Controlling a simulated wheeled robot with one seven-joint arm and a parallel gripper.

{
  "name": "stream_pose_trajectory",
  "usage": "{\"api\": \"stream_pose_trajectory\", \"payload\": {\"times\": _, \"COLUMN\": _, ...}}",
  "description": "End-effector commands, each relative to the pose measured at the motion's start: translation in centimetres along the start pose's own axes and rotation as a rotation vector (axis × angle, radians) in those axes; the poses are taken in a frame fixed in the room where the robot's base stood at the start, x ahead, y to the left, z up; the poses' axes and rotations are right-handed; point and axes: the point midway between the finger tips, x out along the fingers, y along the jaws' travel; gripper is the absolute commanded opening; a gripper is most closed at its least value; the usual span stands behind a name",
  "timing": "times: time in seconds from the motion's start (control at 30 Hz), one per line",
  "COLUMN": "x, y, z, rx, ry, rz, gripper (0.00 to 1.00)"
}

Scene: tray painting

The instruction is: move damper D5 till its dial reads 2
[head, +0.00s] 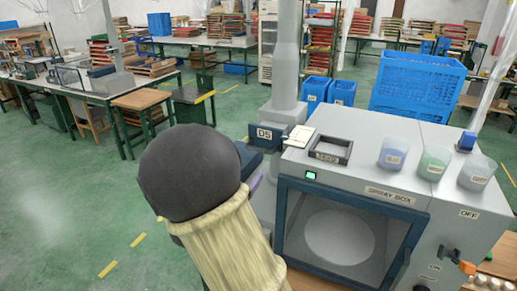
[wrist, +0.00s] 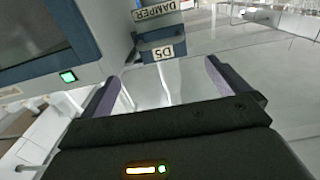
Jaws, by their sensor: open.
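Damper D5 is a dark blue block with a "D5" label (head: 265,134) on the grey duct pipe (head: 287,60) in the head view. A cream plate with dark marks (head: 299,137) stands beside it; it may be the dial, but I cannot read it. In the wrist view the damper (wrist: 160,30) shows upside down at the top, with "DAMPER" and "D5" labels. My gripper (wrist: 162,72) is open and empty, its purple-grey fingers spread below the D5 block and apart from it. In the head view my arm hides most of the gripper.
The grey spray box (head: 395,195) stands right of my arm, with a lit green display (head: 311,175). On it are a dark square frame (head: 331,149) and cups (head: 393,152). Blue crates (head: 416,85) stand behind. Green floor (head: 60,200) is clear on the left.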

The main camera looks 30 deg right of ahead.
Motion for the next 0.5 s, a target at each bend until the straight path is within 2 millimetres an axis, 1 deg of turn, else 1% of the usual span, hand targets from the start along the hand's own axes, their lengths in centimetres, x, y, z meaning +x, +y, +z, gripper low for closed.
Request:
{"api": "stream_pose_trajectory", "payload": {"times": 0.03, "x": 1.0, "y": 0.1, "z": -0.2, "rx": -0.002, "ry": 0.001, "rz": 0.005, "gripper": 1.00}}
{"api": "stream_pose_trajectory", "payload": {"times": 0.1, "x": 2.3, "y": 0.1, "z": -0.2, "rx": -0.003, "ry": 0.000, "rz": 0.005, "gripper": 1.00}}
{"api": "stream_pose_trajectory", "payload": {"times": 0.5, "x": 9.3, "y": 0.1, "z": -0.2, "rx": -0.002, "ry": 0.000, "rz": 0.003, "gripper": 1.00}}
